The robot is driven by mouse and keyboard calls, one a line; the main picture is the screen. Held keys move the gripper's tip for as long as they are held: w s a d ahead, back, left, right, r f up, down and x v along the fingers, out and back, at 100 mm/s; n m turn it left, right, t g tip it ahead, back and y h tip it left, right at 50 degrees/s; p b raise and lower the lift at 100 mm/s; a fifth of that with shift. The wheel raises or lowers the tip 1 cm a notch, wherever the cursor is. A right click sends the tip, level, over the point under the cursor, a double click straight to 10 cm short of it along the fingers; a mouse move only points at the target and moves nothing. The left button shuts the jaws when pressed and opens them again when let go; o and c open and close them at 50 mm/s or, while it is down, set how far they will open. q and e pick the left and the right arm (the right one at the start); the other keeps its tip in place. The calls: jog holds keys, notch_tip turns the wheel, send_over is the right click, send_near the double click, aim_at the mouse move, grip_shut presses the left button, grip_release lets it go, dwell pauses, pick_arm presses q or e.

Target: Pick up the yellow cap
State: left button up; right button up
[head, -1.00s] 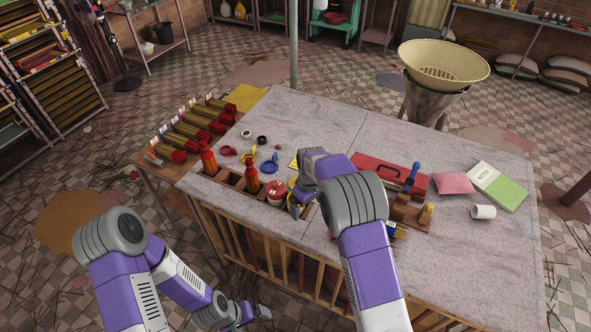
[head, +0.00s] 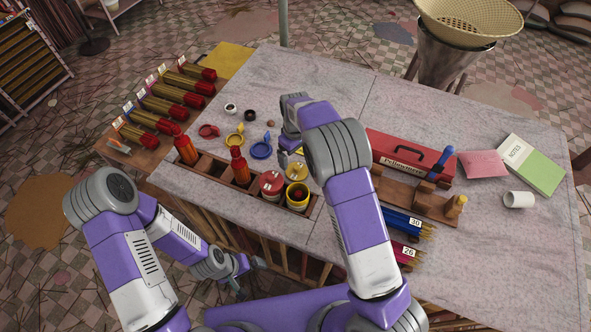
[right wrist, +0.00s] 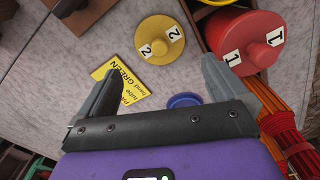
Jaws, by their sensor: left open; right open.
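The yellow cap (head: 297,169) is a round lid with a knob, by the open yellow jar (head: 298,198). In the right wrist view the cap (right wrist: 155,42) carries labels reading 2 and appears to lie on the table. My right gripper (head: 289,152) is open and empty. In the right wrist view its fingertips (right wrist: 164,58) stand apart at either side of the cap's near edge, not closed on it. My left gripper (head: 248,276) is open and empty, low in front of the table, away from the cap.
A red toolbox (head: 408,155) stands to the right.

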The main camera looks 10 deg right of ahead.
aim_at(297, 167)
jog(key=shift+s+f, duration=0.25)
jog(key=shift+f, duration=0.6)
notch_tip(297, 167, down, 5)
jog(key=shift+s+d, duration=0.15)
jog(key=shift+c, duration=0.5)
jog(key=c, duration=0.9)
